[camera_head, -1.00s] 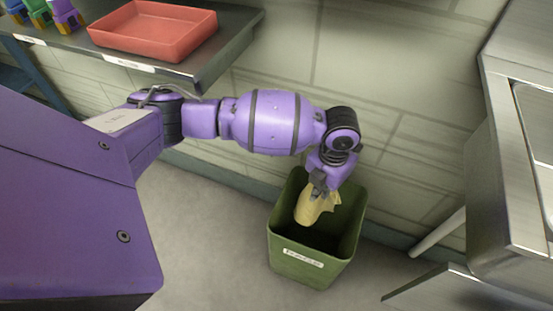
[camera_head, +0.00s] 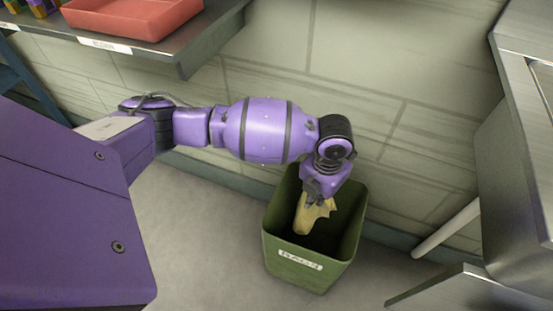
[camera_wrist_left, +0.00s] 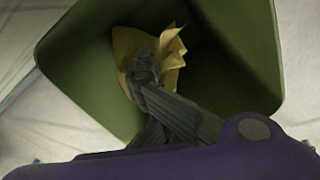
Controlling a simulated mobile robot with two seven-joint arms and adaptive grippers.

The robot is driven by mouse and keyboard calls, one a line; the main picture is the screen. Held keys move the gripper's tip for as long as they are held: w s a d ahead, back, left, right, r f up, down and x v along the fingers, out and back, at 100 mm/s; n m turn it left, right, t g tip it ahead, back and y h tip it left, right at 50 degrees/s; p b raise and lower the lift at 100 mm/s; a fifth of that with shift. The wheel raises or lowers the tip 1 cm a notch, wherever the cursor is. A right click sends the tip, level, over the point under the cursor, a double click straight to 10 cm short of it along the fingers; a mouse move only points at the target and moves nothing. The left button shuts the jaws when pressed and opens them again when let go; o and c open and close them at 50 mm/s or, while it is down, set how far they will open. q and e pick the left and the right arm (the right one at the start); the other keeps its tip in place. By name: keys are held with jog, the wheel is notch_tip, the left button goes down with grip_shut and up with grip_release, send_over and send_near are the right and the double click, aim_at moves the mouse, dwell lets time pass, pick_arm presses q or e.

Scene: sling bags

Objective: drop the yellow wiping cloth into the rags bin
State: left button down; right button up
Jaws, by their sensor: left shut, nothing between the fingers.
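The green bin (camera_head: 310,280) stands on the floor, its white label reading RAGS. The yellow wiping cloth (camera_head: 304,221) is inside the bin's mouth, crumpled and hanging low. My left gripper (camera_head: 314,200) reaches down into the bin from above and is shut, with its fingertips against or just above the cloth. In the left wrist view, the dark fingers (camera_wrist_left: 143,68) are closed together in front of the cloth (camera_wrist_left: 172,52), with the green bin walls (camera_wrist_left: 65,55) around them. Whether the cloth touches the bin's floor is hidden. My right gripper is in neither view.
A metal shelf (camera_head: 195,52) with a red tray (camera_head: 130,12) is at the upper left. Steel units (camera_head: 510,180) stand at the right, with a white pipe (camera_head: 445,232) beside them. A tiled wall runs behind the bin. The floor left of the bin is clear.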

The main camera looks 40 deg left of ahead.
pick_arm(q)
jog(key=shift+w+r, duration=0.1)
jog(key=shift+w, duration=0.05)
jog(key=c, duration=0.6)
grip_release()
jog(key=shift+c, duration=0.2)
notch_tip(320, 180, up, 6)
jog(key=p, duration=0.4)
jog(key=shift+f+p, duration=0.2)
jog(key=shift+p, duration=0.1)
jog(key=shift+f, duration=0.1)
